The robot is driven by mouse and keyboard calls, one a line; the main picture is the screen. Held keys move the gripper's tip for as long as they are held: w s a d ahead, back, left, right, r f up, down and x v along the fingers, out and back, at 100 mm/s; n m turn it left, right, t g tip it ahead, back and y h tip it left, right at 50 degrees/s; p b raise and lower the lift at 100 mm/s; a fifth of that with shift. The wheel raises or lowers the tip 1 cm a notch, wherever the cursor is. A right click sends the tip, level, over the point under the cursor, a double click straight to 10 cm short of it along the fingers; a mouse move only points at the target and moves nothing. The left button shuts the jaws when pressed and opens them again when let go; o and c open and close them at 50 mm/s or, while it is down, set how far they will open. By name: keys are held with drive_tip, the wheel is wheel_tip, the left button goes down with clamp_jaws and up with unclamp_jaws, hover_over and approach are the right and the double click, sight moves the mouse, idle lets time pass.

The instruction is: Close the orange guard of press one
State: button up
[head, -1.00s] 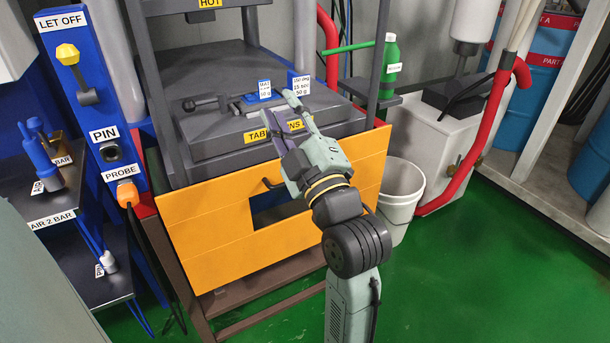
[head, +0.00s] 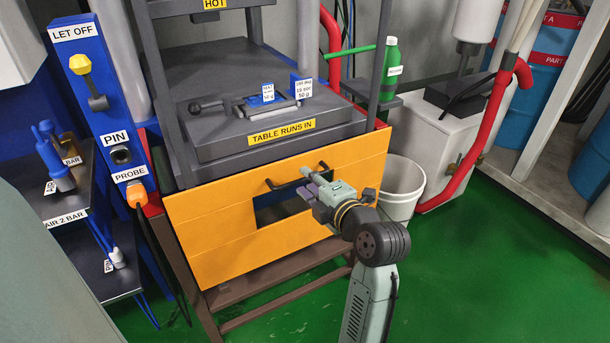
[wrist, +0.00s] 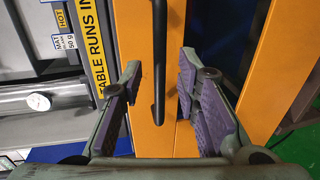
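The orange guard (head: 205,235) of the press is a wide panel with a rectangular cut-out. It hangs low across the front, below the dark press table (head: 215,141), leaving the space above the table open. A black bar handle (head: 281,186) is fixed on its upper part. My gripper (head: 308,184) is at the handle, in front of the guard. In the wrist view the black handle (wrist: 159,75) runs between my two spread, purple-padded fingers (wrist: 160,68), with gaps on both sides. The guard (wrist: 202,22) fills the middle behind it.
A small dark fixture (head: 270,103) with labels sits on the press table. A blue panel (head: 107,100) with a yellow knob stands at left. A white bucket (head: 401,190), a red pipe (head: 473,145) and a green bottle (head: 391,70) are at right. The green floor (head: 470,270) is clear.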

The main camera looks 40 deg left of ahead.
drive_tip(key=shift+x, duration=1.2)
drive_tip(key=shift+c, duration=0.5)
clamp_jaws()
